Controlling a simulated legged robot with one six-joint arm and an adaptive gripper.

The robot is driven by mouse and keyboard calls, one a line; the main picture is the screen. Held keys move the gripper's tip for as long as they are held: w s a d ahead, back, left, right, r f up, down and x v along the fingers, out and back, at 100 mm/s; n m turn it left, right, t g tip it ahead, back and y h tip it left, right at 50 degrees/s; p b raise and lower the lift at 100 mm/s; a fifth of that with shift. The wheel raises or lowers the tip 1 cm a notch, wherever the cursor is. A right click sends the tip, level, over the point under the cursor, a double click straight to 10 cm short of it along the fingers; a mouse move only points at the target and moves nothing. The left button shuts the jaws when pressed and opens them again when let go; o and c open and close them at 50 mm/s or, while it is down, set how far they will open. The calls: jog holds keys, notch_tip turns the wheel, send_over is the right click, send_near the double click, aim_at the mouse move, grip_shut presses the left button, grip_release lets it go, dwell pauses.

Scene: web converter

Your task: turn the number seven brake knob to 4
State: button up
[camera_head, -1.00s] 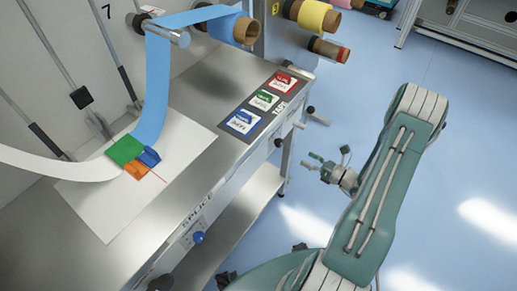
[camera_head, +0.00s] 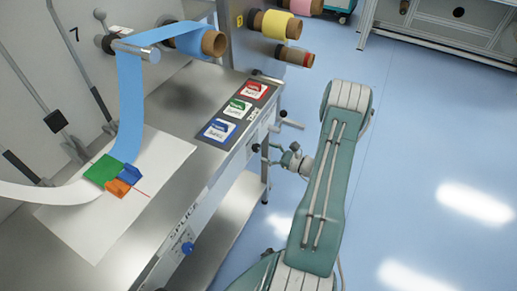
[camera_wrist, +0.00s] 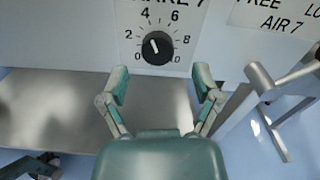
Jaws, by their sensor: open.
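In the wrist view the black brake knob (camera_wrist: 158,47) sits on a white dial plate (camera_wrist: 126,15) with printed numbers, partly cut off at the top. Its white pointer mark slants up and left, roughly between 2 and 4. My gripper (camera_wrist: 160,76) is open and empty. Its two fingers are spread below the knob, one to each side, and do not touch it. In the head view my gripper (camera_head: 268,156) is beside the front face of the splicing bench (camera_head: 215,177). The knob cannot be made out there.
In the wrist view a metal lever (camera_wrist: 285,78) stands right of the knob, near an "AIR 7" label (camera_wrist: 282,22). A lower shelf (camera_head: 222,232) lies beneath. Open blue floor (camera_head: 415,170) is on the right.

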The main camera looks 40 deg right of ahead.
aim_at(259, 149)
jog(key=x, duration=0.3)
jog(key=shift+s+a, duration=0.15)
jog(key=shift+a, duration=0.05)
jog(key=shift+w+a, duration=0.1)
jog(key=shift+w, duration=0.4)
grip_shut()
jog(key=shift+r+n, duration=0.1)
jog(key=shift+n, duration=0.3)
grip_release()
